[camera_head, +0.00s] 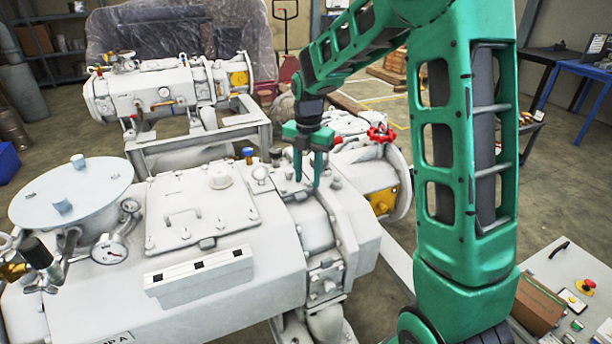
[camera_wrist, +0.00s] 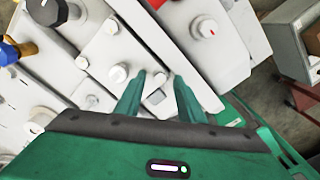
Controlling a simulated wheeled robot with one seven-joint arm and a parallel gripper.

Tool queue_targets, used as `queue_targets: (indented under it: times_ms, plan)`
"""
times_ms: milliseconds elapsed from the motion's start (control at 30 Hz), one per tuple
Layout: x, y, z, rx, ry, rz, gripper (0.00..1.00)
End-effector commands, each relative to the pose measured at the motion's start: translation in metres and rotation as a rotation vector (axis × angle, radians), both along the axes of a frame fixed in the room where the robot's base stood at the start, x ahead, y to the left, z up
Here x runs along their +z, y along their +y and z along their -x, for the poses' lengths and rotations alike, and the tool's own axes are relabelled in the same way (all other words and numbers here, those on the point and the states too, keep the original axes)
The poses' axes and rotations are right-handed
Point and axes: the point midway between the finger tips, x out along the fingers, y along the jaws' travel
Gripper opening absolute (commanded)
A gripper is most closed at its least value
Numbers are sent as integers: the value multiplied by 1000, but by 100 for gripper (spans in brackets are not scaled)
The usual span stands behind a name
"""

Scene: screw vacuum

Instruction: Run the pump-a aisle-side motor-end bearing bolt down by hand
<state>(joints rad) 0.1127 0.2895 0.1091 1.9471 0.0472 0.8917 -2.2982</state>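Pump A (camera_head: 220,270) is the large white pump in front of me, with a partly cut-off label ending in "A" at its lower edge. My gripper (camera_head: 308,183) points down over the ribbed right-hand end of the pump. Its two green fingers are apart with nothing between them; the wrist view (camera_wrist: 160,76) shows the same gap. White bolt heads show there, one just left of the fingertips (camera_wrist: 118,73) and one with a red mark to the upper right (camera_wrist: 205,27). I cannot tell which is the bearing bolt, or whether the fingertips touch the pump.
A second white pump (camera_head: 165,92) stands on a frame behind. A control panel (camera_head: 570,295) with buttons is at lower right.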

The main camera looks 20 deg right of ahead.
Motion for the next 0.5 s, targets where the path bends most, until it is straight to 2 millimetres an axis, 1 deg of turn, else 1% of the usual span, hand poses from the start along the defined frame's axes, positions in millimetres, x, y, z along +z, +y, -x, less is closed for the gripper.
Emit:
queue_targets:
  times_ms: [233, 267, 300, 400, 500]
  plan:
    - [-1, 0, 0, 0, 0, 0, 35]
    - [-1, 0, 0, 0, 0, 0, 31]
    - [-1, 0, 0, 0, 0, 0, 21]
    - [-1, 0, 0, 0, -1, -1, 0]
    - [0, 0, 0, 0, -1, -1, 0]
